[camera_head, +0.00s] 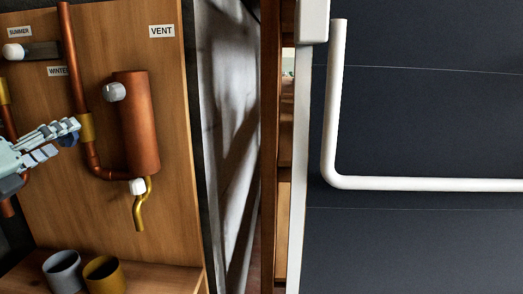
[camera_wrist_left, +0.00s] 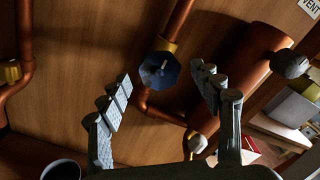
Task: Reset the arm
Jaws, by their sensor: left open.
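My left gripper (camera_head: 64,138) comes in from the left edge of the head view, in front of a wooden panel (camera_head: 98,35) with copper pipes. Its two fingers are spread with nothing between the pads. In the left wrist view the open gripper (camera_wrist_left: 163,80) frames a dark blue faceted knob (camera_wrist_left: 159,69) on a copper pipe; the knob looks beyond the fingertips. My right gripper is not in view.
A copper cylinder (camera_head: 137,125) with a white knob and brass spout stands right of my gripper, by the VENT label (camera_head: 162,31). A grey cup (camera_head: 62,272) and a brown cup (camera_head: 104,275) sit on the shelf below. A white pipe (camera_head: 335,100) runs along the dark wall.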

